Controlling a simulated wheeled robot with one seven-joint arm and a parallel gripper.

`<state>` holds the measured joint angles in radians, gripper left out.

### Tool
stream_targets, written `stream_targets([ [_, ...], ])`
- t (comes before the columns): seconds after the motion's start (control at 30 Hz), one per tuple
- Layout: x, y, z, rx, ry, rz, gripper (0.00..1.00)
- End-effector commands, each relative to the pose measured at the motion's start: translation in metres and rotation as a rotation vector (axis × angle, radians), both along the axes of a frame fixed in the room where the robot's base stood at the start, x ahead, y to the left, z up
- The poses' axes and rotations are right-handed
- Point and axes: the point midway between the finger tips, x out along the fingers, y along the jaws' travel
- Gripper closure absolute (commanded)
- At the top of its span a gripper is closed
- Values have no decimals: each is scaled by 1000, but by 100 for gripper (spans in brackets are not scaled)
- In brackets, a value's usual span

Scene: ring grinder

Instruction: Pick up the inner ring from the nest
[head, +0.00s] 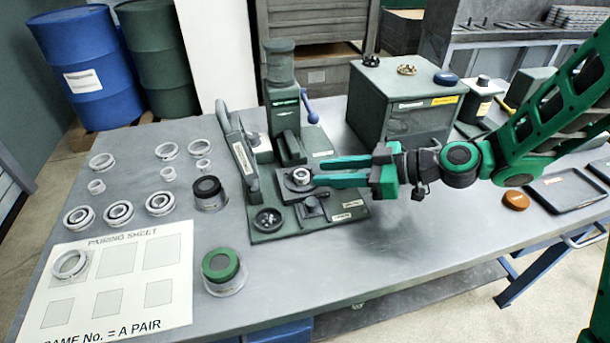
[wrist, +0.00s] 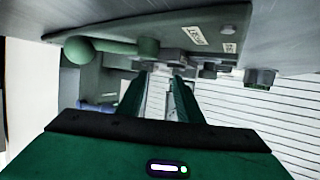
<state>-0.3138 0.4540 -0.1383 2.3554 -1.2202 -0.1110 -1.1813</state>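A small metal ring (head: 300,176) sits on the round nest of the dark green grinder fixture (head: 325,217), mid-table in the head view. I take it to be the inner ring. My gripper (head: 315,172) reaches in from the right, with its two green fingers roughly level and apart. The fingertips are just right of the ring, and nothing shows held between them. In the wrist view my gripper (wrist: 160,76) also shows a gap between the fingers, with fixture parts beyond the tips. The ring is not clear there, and I cannot tell whether the tips touch it.
A grinder column (head: 284,105) with a blue-handled lever (head: 312,112) stands behind the nest. An upright guard (head: 240,150) is left of it. A green box (head: 405,105) stands behind my wrist. Several rings and a pairing sheet (head: 120,325) lie at left.

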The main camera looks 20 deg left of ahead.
Motion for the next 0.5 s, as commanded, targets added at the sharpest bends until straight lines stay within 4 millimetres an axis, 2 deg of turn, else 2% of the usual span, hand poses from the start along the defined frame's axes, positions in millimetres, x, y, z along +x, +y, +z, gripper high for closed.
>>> stream_targets([
  [0.33,-2,38,-11,-1,0,4,67],
  [0.5,-1,48,-15,-2,2,2,67],
])
